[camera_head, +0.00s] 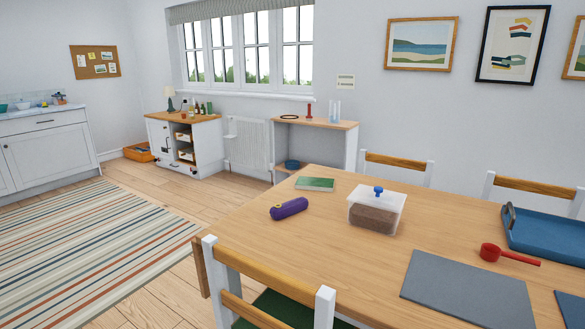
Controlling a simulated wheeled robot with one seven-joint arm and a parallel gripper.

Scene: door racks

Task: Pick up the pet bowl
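A small blue round thing (292,164), which looks like a bowl, sits on the low shelf of the white side table against the back wall. It is small and far off, and I cannot tell for sure that it is the pet bowl. Small teal and pale bowl-like things (22,105) stand on the counter at the far left. My gripper is not in view.
The striped rug (95,245) at left is clear.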

